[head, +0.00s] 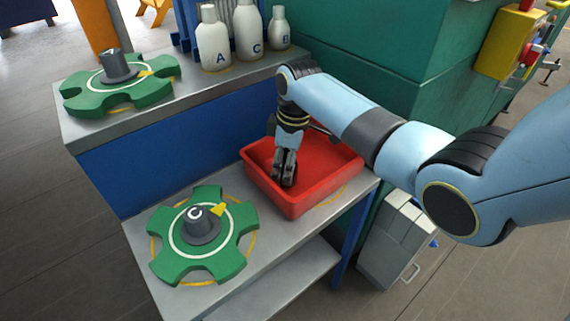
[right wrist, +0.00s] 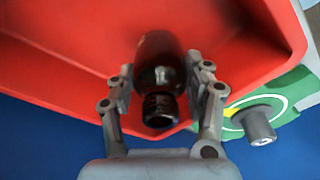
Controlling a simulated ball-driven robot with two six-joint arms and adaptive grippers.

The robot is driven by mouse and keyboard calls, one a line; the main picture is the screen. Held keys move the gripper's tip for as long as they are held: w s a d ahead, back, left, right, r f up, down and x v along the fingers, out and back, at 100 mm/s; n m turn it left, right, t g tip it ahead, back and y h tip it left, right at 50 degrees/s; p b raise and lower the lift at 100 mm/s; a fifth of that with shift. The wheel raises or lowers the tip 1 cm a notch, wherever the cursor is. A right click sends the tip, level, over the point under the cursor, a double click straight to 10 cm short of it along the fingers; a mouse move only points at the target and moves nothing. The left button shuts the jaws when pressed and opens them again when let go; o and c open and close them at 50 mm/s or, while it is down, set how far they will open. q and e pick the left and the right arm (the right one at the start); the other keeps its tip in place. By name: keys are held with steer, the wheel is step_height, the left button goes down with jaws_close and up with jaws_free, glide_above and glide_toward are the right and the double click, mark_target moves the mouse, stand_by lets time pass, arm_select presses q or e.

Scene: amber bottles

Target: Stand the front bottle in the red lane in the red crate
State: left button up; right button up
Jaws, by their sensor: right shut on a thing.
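The red crate (head: 330,158) stands on the lower grey bench. My right gripper (head: 285,178) reaches down into its left part, fingers pointing down. In the right wrist view, the fingers (right wrist: 157,78) are shut on a dark amber bottle (right wrist: 158,55), one on each side. The bottle's dark threaded neck (right wrist: 160,110) faces my wrist, and the red crate (right wrist: 60,60) lies around and below it. I cannot tell whether the bottle's base touches the crate floor. In the head view the bottle is hidden by the gripper. No red lane is clear to see. My left gripper is out of view.
A green star-shaped wheel (head: 235,225) with a grey knob marked C lies left of the crate. Another green wheel (head: 75,95) lies on the upper bench (head: 225,85). White bottles A (head: 212,42), C (head: 247,38) and B (head: 279,30) stand behind. A green cabinet (head: 400,40) rises at the back.

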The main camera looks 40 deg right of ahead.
steer(key=o, duration=0.9)
steer(key=shift+f, duration=0.1)
steer(key=r, duration=0.4)
steer(key=r+p, duration=0.1)
steer(key=r, duration=0.3)
steer(key=s+d+r, duration=0.1)
steer(key=r, duration=0.3)
steer(key=shift+r+p, duration=0.15)
steer(key=shift+p, duration=0.2)
